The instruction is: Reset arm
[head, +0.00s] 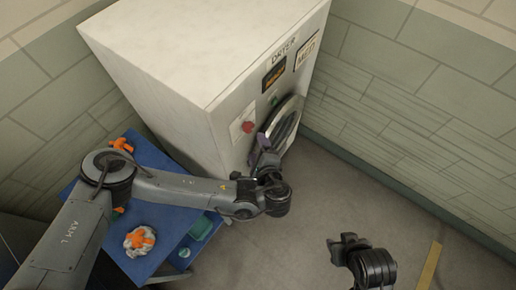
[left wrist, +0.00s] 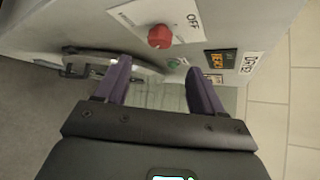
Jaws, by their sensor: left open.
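My left gripper (head: 264,148) is in front of the white dryer (head: 165,45), near the lower part of its round door (head: 285,122). In the left wrist view its two purple fingers (left wrist: 159,70) are spread apart with nothing between them. The door's dark rim (left wrist: 110,57) shows beyond the left finger; I cannot tell whether they touch. My right gripper (head: 346,247) is low in the head view, over the floor and away from the dryer. It is dark and small, and its jaws cannot be made out.
Open floor (head: 320,190) lies right of the dryer, up to the tiled wall (head: 420,100).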

